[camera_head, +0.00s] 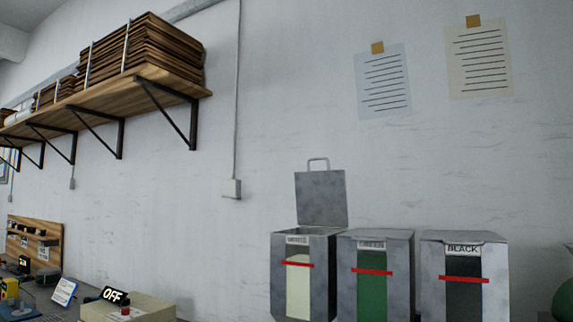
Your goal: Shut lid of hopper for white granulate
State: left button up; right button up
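The hopper for white granulate (276,270) is a grey metal bin at the left of a row of hoppers. Its front window shows pale granulate (298,290) with a red band (297,264) across it. Its lid (320,199) stands up, open, at the back of the hopper, with a loop handle at its top edge. The label above the window is too small to read surely. Neither of my grippers is in view.
The hopper with green filling (345,290) and the hopper labelled BLACK (498,290) stand to the right, both closed on top. A wall shelf (120,98) holds stacked cardboard.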

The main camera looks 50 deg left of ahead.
aim_at(321, 196)
jog(key=i+u, duration=0.1)
jog(key=u, duration=0.3)
jog(key=i+j+u, duration=0.1)
jog(key=u, duration=0.3)
jog(key=i+u, duration=0.1)
jog(key=u, duration=0.35)
jog(key=i+u, duration=0.1)
jog(key=u, duration=0.3)
